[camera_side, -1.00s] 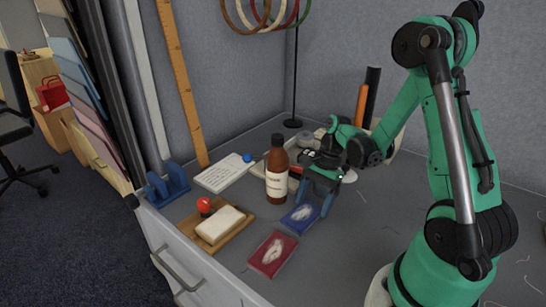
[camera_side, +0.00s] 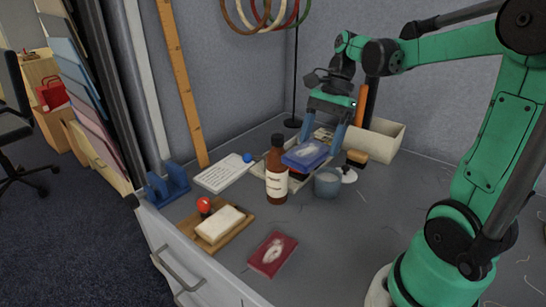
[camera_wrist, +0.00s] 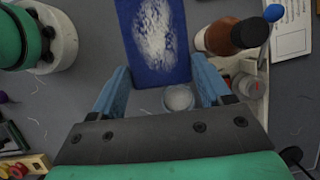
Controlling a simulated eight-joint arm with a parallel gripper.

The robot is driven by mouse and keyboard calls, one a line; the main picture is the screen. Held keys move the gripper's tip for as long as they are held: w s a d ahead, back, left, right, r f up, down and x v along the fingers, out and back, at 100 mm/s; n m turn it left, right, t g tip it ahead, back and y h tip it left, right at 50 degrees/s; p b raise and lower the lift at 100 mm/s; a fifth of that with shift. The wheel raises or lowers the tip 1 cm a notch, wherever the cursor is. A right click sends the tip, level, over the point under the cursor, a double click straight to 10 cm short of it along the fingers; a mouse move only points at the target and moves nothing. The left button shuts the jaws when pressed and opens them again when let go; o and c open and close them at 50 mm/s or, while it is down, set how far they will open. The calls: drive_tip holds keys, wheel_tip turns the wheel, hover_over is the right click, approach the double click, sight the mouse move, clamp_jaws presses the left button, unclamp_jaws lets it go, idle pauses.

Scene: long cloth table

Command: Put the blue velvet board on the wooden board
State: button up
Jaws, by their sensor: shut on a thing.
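My gripper (camera_side: 320,146) is shut on the blue velvet board (camera_side: 304,155), a flat blue piece with a pale brushed patch. It holds the board raised above the table, behind and right of the brown bottle. In the wrist view the blue board (camera_wrist: 155,40) shows beyond the fingers (camera_wrist: 163,82). The wooden board (camera_side: 191,228) lies at the table's front left, apart from the gripper. A cream block (camera_side: 220,222) rests on it, with a red-knobbed object (camera_side: 204,206) at its back left. The wooden board is not visible in the wrist view.
A brown bottle (camera_side: 276,172) stands between the held board and the wooden board. A red board (camera_side: 272,254) lies in front. A grey cup (camera_side: 327,182), a brush (camera_side: 355,158) and a cream bin (camera_side: 384,140) are right. A written sheet (camera_side: 222,173) and blue rack (camera_side: 167,184) are left.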

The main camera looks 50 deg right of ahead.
wheel_tip(320, 180, up, 5)
drive_tip(key=shift+r, duration=0.1)
wheel_tip(320, 180, up, 5)
hover_over(229, 215)
drive_tip(key=d, duration=0.1)
drive_tip(key=shift+n, duration=0.4)
wheel_tip(229, 215, down, 16)
drive_tip(key=shift+d+f, duration=0.15)
drive_tip(key=shift+f, duration=0.1)
drive_tip(key=shift+f, duration=0.1)
drive_tip(key=shift+f, duration=3.1)
drive_tip(key=shift+f, duration=0.25)
